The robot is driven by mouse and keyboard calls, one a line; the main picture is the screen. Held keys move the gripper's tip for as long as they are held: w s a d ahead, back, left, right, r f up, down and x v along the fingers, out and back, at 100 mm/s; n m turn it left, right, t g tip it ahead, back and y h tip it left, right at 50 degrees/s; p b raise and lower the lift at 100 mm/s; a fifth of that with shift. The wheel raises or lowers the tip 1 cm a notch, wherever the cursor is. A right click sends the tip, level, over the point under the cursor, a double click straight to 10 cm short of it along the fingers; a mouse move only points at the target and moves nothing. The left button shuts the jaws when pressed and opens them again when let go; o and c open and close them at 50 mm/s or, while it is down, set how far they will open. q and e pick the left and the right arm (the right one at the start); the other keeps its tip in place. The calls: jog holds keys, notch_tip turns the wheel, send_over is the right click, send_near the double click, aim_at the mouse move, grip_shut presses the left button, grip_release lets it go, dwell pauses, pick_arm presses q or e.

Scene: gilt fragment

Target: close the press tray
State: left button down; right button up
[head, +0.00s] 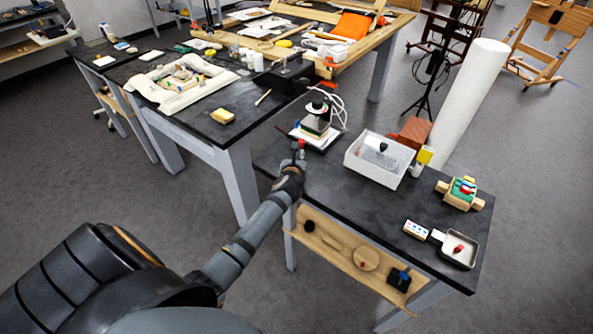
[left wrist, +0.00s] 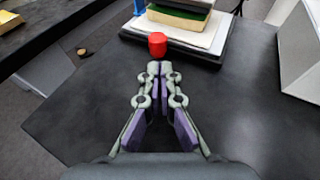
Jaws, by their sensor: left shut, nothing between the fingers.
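The press (head: 316,122) stands at the back left of the near black-topped table, with a green and a tan layer stacked on a white sheet. The press tray (left wrist: 217,53) shows in the left wrist view as a dark slab under the white sheet (left wrist: 185,34). A red knob (left wrist: 157,45) sits at its front edge; it also shows in the head view (head: 301,143). My left gripper (left wrist: 157,68) is shut and empty, its tips right in front of the knob. I cannot tell whether they touch it. My right gripper is not in view.
A white open box (head: 361,169) stands right of the press. A wooden block with coloured pieces (head: 460,191) and a small metal tray (head: 473,248) lie farther right. The tabletop in front of the press is clear. White cables (head: 334,101) curve behind the press.

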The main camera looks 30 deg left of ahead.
pick_arm(q)
jog(key=v, duration=0.9)
jog(key=shift+s+d+r, duration=0.1)
jog(key=shift+d+r, duration=0.25)
jog(key=shift+s+a+f, duration=0.1)
jog(key=shift+s+f, duration=0.05)
jog(key=shift+s, duration=0.1)
jog(key=shift+v, duration=0.85)
jog(key=shift+s, duration=0.15)
jog(key=s+d+f+n+g+h, duration=0.25)
jog(key=s+d+n+g, duration=0.2)
jog(key=s+n, duration=0.85)
jog(key=s+d+f+n+g+h, duration=0.35)
jog(key=s+n, duration=0.55)
jog(key=n, duration=0.8)
notch_tip(320, 180, down, 24)
jog(key=s+a+g+y, duration=0.1)
jog(key=s+a+g, duration=0.1)
jog(key=g, duration=0.1)
jog(key=s+a+f+n+g, duration=0.1)
jog(key=s+f, duration=1.7)
jog(key=s, duration=0.1)
jog(key=shift+s+a, duration=0.2)
jog(key=shift+s, duration=0.15)
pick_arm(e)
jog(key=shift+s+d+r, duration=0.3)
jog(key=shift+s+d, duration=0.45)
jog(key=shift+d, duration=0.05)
